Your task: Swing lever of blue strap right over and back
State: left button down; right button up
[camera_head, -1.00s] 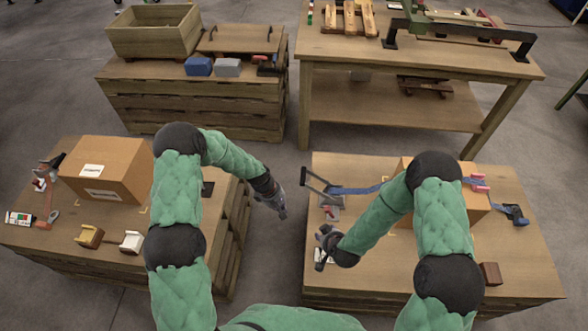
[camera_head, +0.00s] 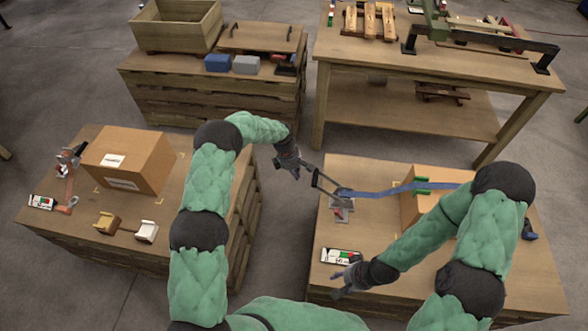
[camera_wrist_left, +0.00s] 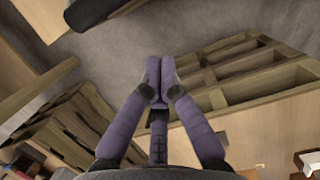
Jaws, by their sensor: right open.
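The blue strap (camera_head: 385,190) runs across the right pallet table and over a cardboard box. My right gripper (camera_head: 338,284) is open and empty near the table's front left.
The cardboard box (camera_head: 409,208) has a green edge protector (camera_head: 422,185) under the strap. A small labelled item (camera_head: 341,256) lies near my right gripper. The left pallet table (camera_head: 82,225) carries another box (camera_head: 130,160). A floor gap separates the tables.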

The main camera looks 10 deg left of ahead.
pick_arm(q)
jog(key=d, duration=0.2)
jog(key=d+b, duration=0.1)
jog(key=d, duration=0.1)
jog(key=shift+f, duration=0.3)
pick_arm(e)
jog(key=shift+f, duration=0.7)
